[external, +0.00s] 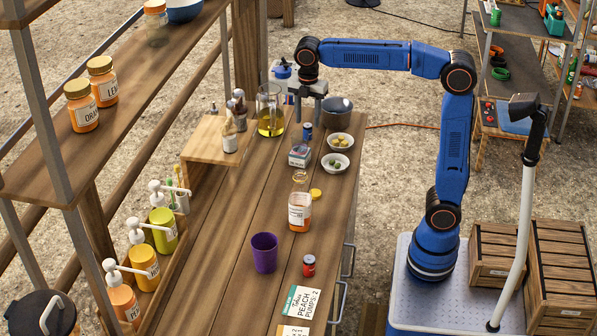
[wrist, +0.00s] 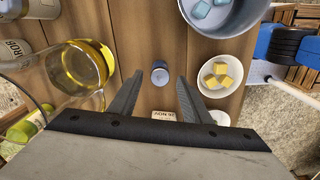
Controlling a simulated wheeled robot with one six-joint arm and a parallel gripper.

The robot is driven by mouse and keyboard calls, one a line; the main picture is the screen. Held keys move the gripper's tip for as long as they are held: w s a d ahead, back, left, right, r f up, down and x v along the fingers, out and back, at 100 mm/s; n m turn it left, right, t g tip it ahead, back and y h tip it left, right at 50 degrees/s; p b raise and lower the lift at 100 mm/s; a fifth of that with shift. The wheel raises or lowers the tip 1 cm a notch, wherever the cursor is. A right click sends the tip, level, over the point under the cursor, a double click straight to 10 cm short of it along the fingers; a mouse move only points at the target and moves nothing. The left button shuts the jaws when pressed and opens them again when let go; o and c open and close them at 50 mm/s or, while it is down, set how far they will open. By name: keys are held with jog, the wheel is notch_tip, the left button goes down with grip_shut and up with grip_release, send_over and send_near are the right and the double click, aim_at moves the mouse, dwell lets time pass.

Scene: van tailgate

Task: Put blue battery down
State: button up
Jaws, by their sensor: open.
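The blue battery (external: 307,132) stands upright on the wooden counter, between the glass jug and the white bowls. In the wrist view the blue battery (wrist: 159,73) shows from above, between the two fingertips and touching neither as far as I can see. My gripper (external: 299,117) points down above the counter near the battery. In the wrist view my gripper (wrist: 160,80) is open, with a gap on each side of the battery. How high the fingertips are above the counter is hard to tell.
A glass jug (external: 270,112) with yellow liquid stands close on the left. A grey pot (external: 337,110) and white bowls (external: 335,172) of cubes stand on the right. A small box (external: 299,156), bottle (external: 299,212), purple cup (external: 264,253) and red can (external: 309,266) stand nearer the front.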

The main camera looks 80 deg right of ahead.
aim_at(308, 124)
notch_tip(308, 124, up, 8)
jog(key=shift+f, duration=0.2)
dwell(0.5)
jog(key=s+d+f+m+t, duration=0.1)
jog(key=s+f+m, duration=0.1)
jog(key=s+f, duration=0.35)
jog(key=s+d+f+m+t+h, duration=0.1)
jog(key=s+f+m, duration=0.15)
jog(key=s, duration=0.65)
jog(key=s+d+f+m+t, duration=0.1)
jog(key=s+f+m+t, duration=0.15)
jog(key=s, duration=0.45)
jog(key=s+a+f+m, duration=0.1)
jog(key=s+f+m, duration=0.3)
jog(key=f, duration=0.3)
jog(key=s+a+f+m+y, duration=0.1)
jog(key=s+a+f+m, duration=0.1)
jog(key=s+f+m, duration=0.2)
notch_tip(308, 124, down, 3)
jog(key=shift+s+f+m, duration=0.15)
jog(key=shift+s+m, duration=0.25)
jog(key=shift+s, duration=0.1)
